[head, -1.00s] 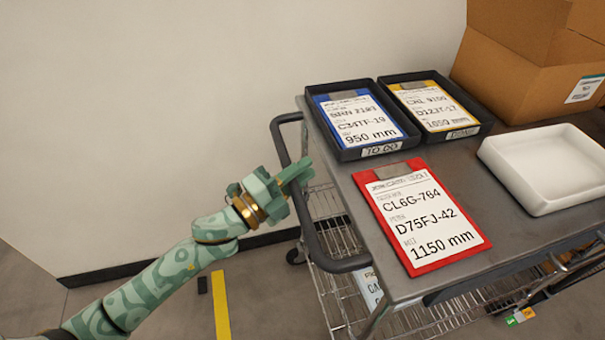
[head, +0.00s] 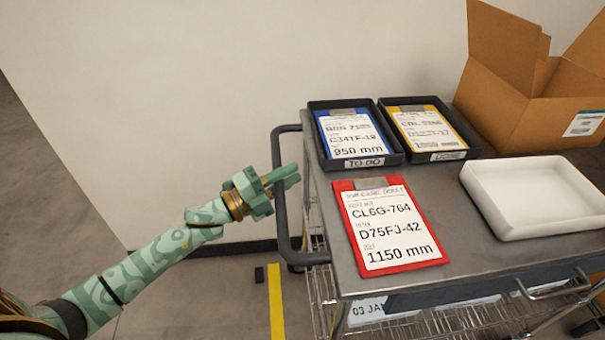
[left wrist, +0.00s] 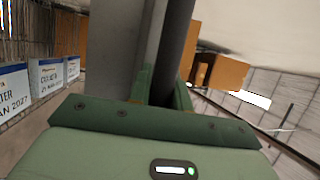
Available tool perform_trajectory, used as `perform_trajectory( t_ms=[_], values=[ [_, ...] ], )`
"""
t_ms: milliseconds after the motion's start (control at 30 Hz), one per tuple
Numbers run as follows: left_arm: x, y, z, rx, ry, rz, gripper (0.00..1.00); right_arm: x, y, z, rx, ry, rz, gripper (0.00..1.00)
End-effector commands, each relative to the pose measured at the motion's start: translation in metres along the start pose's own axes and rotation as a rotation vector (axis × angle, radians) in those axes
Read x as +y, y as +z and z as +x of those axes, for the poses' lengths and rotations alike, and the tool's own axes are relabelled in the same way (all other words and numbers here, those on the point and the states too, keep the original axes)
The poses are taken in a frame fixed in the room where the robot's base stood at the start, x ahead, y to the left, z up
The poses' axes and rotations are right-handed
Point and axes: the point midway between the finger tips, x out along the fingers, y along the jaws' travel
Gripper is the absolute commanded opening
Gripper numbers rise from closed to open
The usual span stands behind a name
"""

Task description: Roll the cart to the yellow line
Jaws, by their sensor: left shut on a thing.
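The grey metal cart (head: 440,205) stands at the right of the head view, with a dark looped push handle (head: 282,225) on its left end. My left gripper (head: 284,178) is shut on the upright part of this handle. In the left wrist view the dark handle bar (left wrist: 176,50) runs between the fingers (left wrist: 163,88). The yellow line (head: 276,305) is on the floor, just left of the cart's lower handle corner in the picture. Its near end is cut off by the frame edge. My right gripper is not in view.
The cart top carries a red clipboard (head: 388,225), two black trays holding blue (head: 347,163) and yellow (head: 440,157) clipboards, a white tray (head: 530,225) and an open cardboard box (head: 525,105). A pale wall (head: 180,100) stands behind.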

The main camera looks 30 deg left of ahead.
Motion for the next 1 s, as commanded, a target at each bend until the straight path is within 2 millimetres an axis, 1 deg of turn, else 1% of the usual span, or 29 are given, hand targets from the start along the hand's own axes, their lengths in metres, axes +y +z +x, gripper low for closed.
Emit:
perform_trajectory(
  t_ms=[33, 300, 500, 700, 833, 1000],
  values=[
    [-0.001, 0.004, -0.011, -0.004, 0.006, -0.001, 0.00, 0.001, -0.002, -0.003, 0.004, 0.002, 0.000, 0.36],
    [-0.013, 0.028, -0.068, -0.003, 0.007, 0.000, 0.00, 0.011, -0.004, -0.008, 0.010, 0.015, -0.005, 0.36],
    [-0.020, 0.042, -0.101, -0.003, 0.006, 0.000, 0.00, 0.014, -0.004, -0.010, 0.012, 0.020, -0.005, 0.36],
    [-0.024, 0.049, -0.120, -0.002, 0.004, 0.000, 0.00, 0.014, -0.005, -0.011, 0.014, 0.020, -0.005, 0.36],
    [-0.025, 0.051, -0.125, -0.002, 0.004, -0.001, 0.00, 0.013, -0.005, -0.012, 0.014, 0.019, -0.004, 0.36],
    [-0.026, 0.053, -0.127, -0.002, 0.004, 0.000, 0.00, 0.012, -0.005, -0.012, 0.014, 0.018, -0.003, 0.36]
  ],
)
